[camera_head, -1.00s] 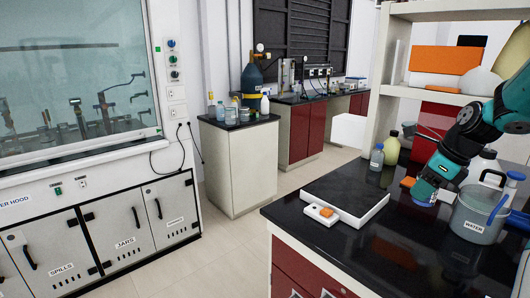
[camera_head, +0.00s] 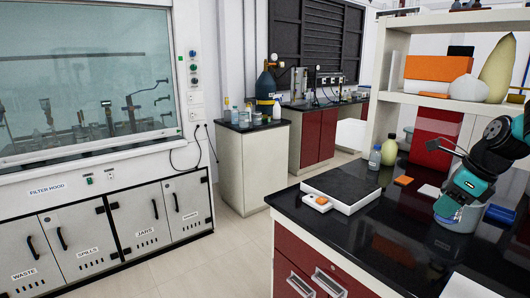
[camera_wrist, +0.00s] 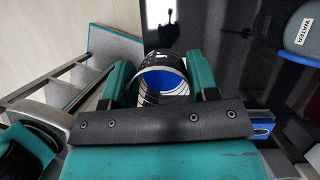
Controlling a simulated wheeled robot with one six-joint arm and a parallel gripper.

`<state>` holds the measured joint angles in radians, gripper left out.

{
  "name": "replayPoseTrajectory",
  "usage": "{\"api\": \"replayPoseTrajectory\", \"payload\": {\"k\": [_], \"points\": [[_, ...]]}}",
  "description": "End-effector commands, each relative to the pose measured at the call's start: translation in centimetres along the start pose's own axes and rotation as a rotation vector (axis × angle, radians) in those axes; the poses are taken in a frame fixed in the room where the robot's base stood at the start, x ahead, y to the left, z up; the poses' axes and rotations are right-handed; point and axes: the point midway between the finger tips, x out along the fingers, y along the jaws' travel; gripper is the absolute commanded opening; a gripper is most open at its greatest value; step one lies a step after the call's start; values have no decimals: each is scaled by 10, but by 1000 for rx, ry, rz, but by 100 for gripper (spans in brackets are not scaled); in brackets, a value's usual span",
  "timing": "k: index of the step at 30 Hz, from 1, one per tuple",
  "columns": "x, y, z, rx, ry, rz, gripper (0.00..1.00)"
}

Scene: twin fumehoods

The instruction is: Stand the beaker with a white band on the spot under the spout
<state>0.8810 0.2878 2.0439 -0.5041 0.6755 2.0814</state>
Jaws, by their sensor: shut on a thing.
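My gripper (camera_wrist: 159,80) is shut on a clear, round beaker (camera_wrist: 163,84) with dark markings and a pale stripe near its rim. Something blue shows inside it. The two teal fingers press on its sides in the wrist view. In the head view, my gripper (camera_head: 447,208) is at the right, above the black bench, and the beaker is small and mostly hidden by it. I cannot make out the spout or the spot under it in these frames.
The black bench (camera_head: 375,228) carries a white-edged slab (camera_head: 345,184), a small orange-topped device (camera_head: 317,201) and a bottle (camera_head: 375,158). A container labelled WATER (camera_wrist: 306,33) stands near my gripper. The filter hood (camera_head: 95,90) is at left. Open floor (camera_head: 215,258) lies between.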

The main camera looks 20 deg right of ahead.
Motion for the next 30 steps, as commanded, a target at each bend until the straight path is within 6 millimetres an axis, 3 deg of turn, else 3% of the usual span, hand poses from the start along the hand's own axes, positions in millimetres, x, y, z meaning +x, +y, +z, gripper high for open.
{"api": "replayPoseTrajectory", "payload": {"k": [11,17,24,30], "points": [[56,18,24,-356,0,153,30],[99,37,35,-659,-1,281,30],[178,86,49,-1261,0,536,30],[238,137,46,-1805,1,762,30]]}}
